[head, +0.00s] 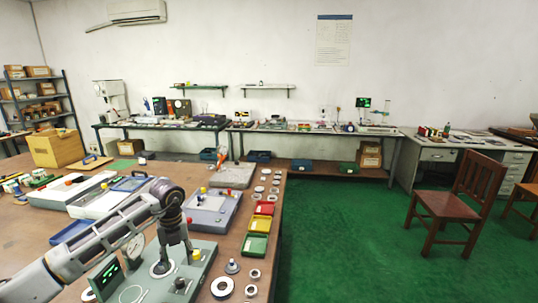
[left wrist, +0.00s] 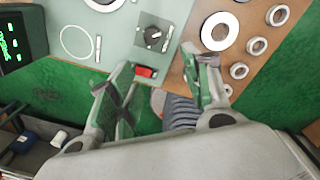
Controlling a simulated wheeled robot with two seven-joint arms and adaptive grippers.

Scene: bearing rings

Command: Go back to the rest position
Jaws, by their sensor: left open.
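My left arm comes in from the lower left in the head view. My left gripper (head: 173,252) points down over the grey-green test fixture (head: 198,272) at the table's near edge. In the left wrist view, the two fingers of my left gripper (left wrist: 164,68) are spread apart with nothing between them. The fixture's black knob (left wrist: 153,34) and red switch (left wrist: 146,72) show just beyond the fingers. Bearing rings (left wrist: 220,31) lie on the wooden table to the right of the fixture. My right gripper is in neither view.
The wooden table (head: 268,222) also holds red (head: 264,208), yellow (head: 260,224) and green (head: 255,246) bins and other fixtures. A dark screen (head: 106,276) stands at the fixture's left. Green floor (head: 340,235) is open to the right, with a wooden chair (head: 448,211) farther off.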

